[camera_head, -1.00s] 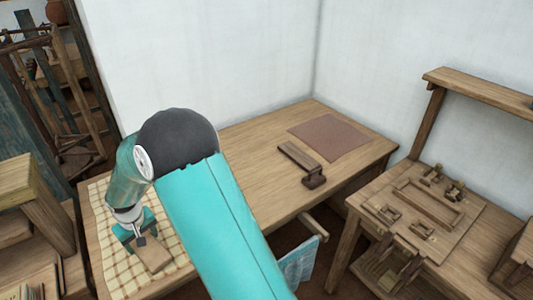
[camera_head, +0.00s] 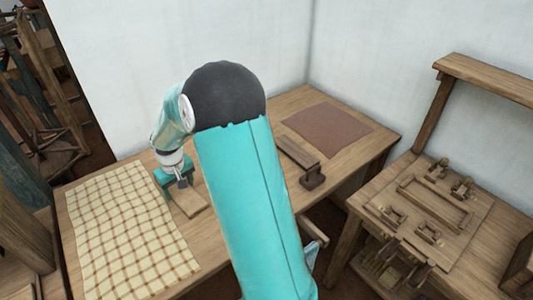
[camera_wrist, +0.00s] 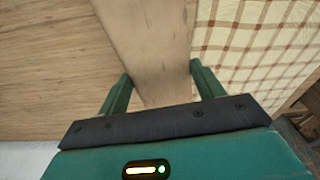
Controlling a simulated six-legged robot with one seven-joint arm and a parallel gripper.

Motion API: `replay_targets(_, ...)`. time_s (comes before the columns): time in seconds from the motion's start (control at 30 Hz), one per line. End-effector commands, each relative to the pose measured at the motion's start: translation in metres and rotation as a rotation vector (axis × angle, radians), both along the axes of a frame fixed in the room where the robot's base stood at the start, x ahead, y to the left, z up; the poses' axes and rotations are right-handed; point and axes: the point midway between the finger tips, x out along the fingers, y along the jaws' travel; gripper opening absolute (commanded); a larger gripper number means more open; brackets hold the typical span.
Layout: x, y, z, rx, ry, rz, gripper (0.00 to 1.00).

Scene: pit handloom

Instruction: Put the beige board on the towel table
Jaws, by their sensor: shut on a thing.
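The beige board (camera_head: 188,206) is a flat, plain wooden piece. It extends from my gripper (camera_head: 181,182), beside the right edge of the checked cloth. My gripper is shut on the board, which shows between the two green fingers (camera_wrist: 162,92) in the wrist view, where the board (camera_wrist: 150,45) runs away from me. Whether the board touches the tabletop is unclear. The long wooden table (camera_head: 270,118) carries the cream-and-brown checked cloth (camera_head: 125,230). In the wrist view the cloth (camera_wrist: 255,45) lies right of the board and bare wood lies left.
A brown mat (camera_head: 327,130) and a wooden tool (camera_head: 302,165) lie at the table's far right end. A second wooden table (camera_head: 440,260) with several small wooden parts stands at right. White walls close off the back. My arm hides the table's middle.

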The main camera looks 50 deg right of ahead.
Motion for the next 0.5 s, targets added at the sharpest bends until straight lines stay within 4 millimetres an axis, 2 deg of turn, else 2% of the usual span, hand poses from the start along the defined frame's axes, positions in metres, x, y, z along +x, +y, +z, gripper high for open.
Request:
replay_targets(0.03, -0.012, -0.032, 0.010, -0.002, -0.004, -0.029, 0.39)
replay_targets(0.2, -0.060, -0.112, 0.035, -0.001, -0.002, -0.082, 0.39)
replay_targets(0.33, -0.100, -0.161, 0.052, 0.000, -0.006, -0.114, 0.39)
replay_targets(0.4, -0.118, -0.180, 0.059, 0.000, -0.007, -0.125, 0.39)
replay_targets(0.5, -0.135, -0.196, 0.065, 0.002, -0.007, -0.136, 0.39)
